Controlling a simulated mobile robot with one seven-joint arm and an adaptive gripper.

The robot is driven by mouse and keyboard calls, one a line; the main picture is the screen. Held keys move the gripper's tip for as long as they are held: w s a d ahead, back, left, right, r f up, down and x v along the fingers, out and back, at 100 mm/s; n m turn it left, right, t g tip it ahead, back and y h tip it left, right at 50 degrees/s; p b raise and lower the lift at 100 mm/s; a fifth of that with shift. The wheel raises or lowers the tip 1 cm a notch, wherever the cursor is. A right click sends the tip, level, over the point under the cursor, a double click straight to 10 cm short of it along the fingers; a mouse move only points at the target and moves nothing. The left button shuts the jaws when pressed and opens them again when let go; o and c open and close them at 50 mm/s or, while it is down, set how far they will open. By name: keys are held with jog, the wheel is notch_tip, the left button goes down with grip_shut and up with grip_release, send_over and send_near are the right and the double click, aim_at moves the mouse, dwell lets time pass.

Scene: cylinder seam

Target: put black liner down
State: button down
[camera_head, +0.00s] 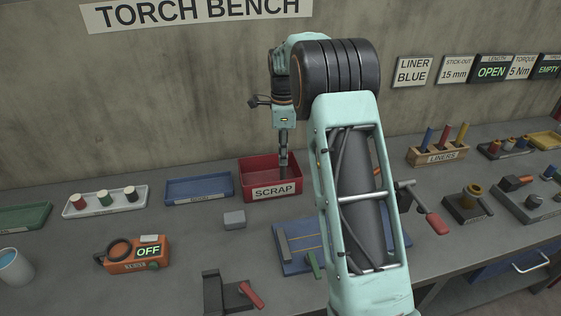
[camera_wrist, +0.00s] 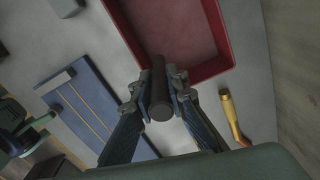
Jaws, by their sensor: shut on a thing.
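My gripper (camera_head: 284,152) points down over the red scrap bin (camera_head: 272,192) at the back of the bench. It is shut on the black liner (camera_head: 283,173), a dark upright rod whose lower part shows against the bin's inside. In the wrist view the black liner (camera_wrist: 159,80) sits between the fingertips of my gripper (camera_wrist: 160,100), its near end towards the camera. The red bin (camera_wrist: 228,66) lies beyond it, and the liner overlaps the bin's near edge. I cannot tell whether the liner touches the bin's floor or wall.
A blue tray (camera_head: 199,189) stands left of the bin, with a grey block (camera_head: 234,220) in front. A liner rack (camera_head: 437,155) with coloured liners stands at the right. A blue mat (camera_head: 290,262) lies in front, partly behind my arm. A sign (camera_head: 413,71) reads "LINER BLUE".

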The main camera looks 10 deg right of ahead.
jog(key=shift+w+a+f, duration=0.25)
jog(key=shift+w+f, duration=0.15)
jog(key=shift+f, duration=1.6)
jog(key=shift+f, duration=0.1)
jog(key=shift+f, duration=0.15)
jog(key=c, duration=1.9)
grip_release()
notch_tip(320, 180, up, 12)
jog(key=shift+r, duration=0.25)
